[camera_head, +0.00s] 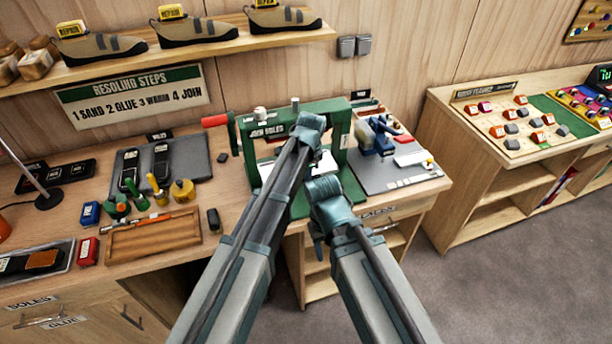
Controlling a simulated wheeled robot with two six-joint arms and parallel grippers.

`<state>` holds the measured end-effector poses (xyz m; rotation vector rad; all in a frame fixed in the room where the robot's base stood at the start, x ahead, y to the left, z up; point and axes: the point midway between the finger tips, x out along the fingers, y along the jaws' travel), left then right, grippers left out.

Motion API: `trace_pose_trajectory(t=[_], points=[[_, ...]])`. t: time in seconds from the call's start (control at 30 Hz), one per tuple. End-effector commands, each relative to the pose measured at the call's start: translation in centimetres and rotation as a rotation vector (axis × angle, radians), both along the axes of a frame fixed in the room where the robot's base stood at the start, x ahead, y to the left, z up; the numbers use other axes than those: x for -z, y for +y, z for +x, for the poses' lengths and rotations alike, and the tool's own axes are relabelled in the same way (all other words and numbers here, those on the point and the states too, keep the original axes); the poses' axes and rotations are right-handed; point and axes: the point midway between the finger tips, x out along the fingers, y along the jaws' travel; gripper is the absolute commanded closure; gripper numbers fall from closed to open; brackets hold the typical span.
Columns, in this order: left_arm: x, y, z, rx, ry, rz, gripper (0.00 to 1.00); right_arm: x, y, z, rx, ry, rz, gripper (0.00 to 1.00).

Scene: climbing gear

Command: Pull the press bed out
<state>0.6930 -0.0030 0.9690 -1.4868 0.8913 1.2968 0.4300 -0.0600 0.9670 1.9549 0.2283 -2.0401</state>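The green press (248,150) stands on the workbench against the wall, with a red handle (215,121) out to its left. A pale, flat surface (327,163) shows inside its frame, probably the press bed; my arms cover most of it. My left arm reaches up across the press, and its gripper (314,150) is at the press opening, mostly hidden behind its own wrist. I cannot tell whether it touches the bed or is open. My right arm ends in front of the press's lower right side, and its fingers cannot be made out.
Left of the press are a dark mat (187,165) with soles, green and yellow tools, and a wooden tray (150,238). Right of it a grey board (400,177) holds a blue device (376,138). A shelf of shoes (190,45) hangs above. Floor shows at right.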

Motion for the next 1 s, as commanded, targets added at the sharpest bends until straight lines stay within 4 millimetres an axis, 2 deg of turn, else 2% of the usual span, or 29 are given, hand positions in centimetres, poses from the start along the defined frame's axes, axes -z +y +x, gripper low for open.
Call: trace_pose_trajectory(t=[0.03, 0.13, 1.0], points=[[0.00, 0.00, 0.00, 0.000, 0.000, 0.000, 0.83, 0.00, 0.00, 0.00, 0.000, 0.000, 0.000, 0.50], [0.00, 0.01, -0.01, 0.000, 0.000, 0.000, 1.00, 0.00, 0.00, 0.00, 0.000, 0.000, 0.000, 0.50], [0.02, 0.00, -0.03, 0.000, 0.001, 0.000, 1.00, 0.01, 0.00, 0.00, 0.000, 0.000, 0.000, 0.50]])
